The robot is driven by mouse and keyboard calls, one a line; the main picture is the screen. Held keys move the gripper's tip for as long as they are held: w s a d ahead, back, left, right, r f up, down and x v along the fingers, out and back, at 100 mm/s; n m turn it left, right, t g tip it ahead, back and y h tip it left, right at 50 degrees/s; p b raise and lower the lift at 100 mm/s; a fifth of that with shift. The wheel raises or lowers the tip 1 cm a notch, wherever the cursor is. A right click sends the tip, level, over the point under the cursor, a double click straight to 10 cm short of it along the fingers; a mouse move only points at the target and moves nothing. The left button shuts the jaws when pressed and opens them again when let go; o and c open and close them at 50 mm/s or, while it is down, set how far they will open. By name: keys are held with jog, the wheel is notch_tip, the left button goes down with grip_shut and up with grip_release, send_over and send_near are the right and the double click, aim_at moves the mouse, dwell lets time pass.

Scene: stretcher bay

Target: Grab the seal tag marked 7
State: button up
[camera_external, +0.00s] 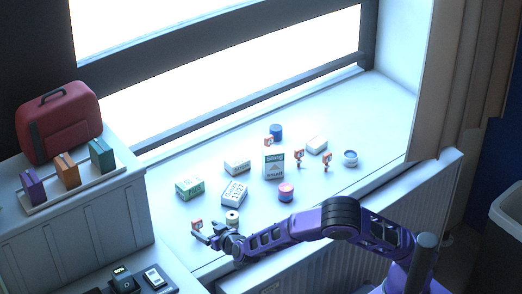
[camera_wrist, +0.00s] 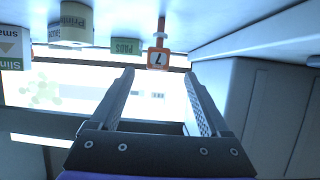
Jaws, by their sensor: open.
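The seal tag marked 7 (camera_wrist: 158,58) is a small orange-framed white tag on a red stem, upside down in the wrist view. It appears between and just beyond the open fingertips of my gripper (camera_wrist: 158,80), not held. In the external view a small orange and white tag (camera_external: 196,223) stands near the sill's left front, close to my gripper (camera_external: 204,236). Other orange tags stand farther back: one beside a blue cylinder (camera_external: 268,141), and two right of the Sling box (camera_external: 299,156) (camera_external: 326,158). Their numbers are too small to read.
A cream roll (camera_external: 232,217) stands close to my gripper. The sill also holds a green-white box (camera_external: 189,188), a white box (camera_external: 235,193), a Sling box (camera_external: 273,167), a red-topped jar (camera_external: 286,192) and a blue-white pot (camera_external: 350,158). The sill's right end is clear.

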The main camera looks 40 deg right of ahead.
aim_at(198, 224)
jog(key=b+x, duration=0.1)
jog(key=x, duration=0.6)
jog(key=shift+w+d+f+b, duration=0.15)
jog(key=shift+d+b, duration=0.05)
jog(key=shift+b, duration=0.1)
jog(key=shift+c, duration=0.2)
grip_shut()
